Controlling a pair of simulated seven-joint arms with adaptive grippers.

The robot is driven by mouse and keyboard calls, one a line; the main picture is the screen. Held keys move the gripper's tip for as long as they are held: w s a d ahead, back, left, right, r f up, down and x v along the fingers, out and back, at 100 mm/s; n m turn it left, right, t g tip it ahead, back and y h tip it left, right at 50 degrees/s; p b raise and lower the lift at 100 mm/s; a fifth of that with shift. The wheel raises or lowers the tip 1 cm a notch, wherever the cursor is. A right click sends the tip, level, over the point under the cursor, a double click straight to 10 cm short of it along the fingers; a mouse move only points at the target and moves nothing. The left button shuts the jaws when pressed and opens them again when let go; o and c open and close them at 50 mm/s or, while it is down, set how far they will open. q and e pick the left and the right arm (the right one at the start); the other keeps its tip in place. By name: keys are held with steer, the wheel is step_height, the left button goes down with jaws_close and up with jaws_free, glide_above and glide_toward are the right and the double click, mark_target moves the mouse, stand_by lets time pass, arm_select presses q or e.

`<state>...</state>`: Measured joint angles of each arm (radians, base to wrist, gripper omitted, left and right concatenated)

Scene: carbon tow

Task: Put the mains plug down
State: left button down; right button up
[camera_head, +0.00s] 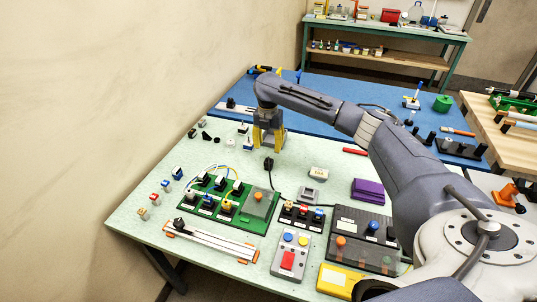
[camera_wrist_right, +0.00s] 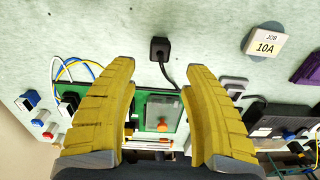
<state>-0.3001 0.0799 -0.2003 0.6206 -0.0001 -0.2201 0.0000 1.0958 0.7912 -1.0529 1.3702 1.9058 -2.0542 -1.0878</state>
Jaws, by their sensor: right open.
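The black mains plug (camera_head: 268,163) lies on the pale speckled tabletop, with its dark cable running toward the front. It also shows in the right wrist view (camera_wrist_right: 160,48), with the cable trailing down between my fingers. My right gripper (camera_head: 269,147) is open and empty, its yellow fingers pointing down just behind the plug in the head view. In the right wrist view my spread fingers (camera_wrist_right: 161,72) have the plug beyond their tips, with no visible contact. My left gripper is in neither view.
A green board (camera_head: 247,217) with switches and wires stands front left of the plug. A "JOB 10A" block (camera_head: 318,174) and a purple cloth-like stack (camera_head: 368,190) lie to the right. A blue mat or table (camera_head: 315,92) lies behind. Bare tabletop surrounds the plug.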

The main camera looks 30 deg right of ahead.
steer(key=shift+r, duration=1.9)
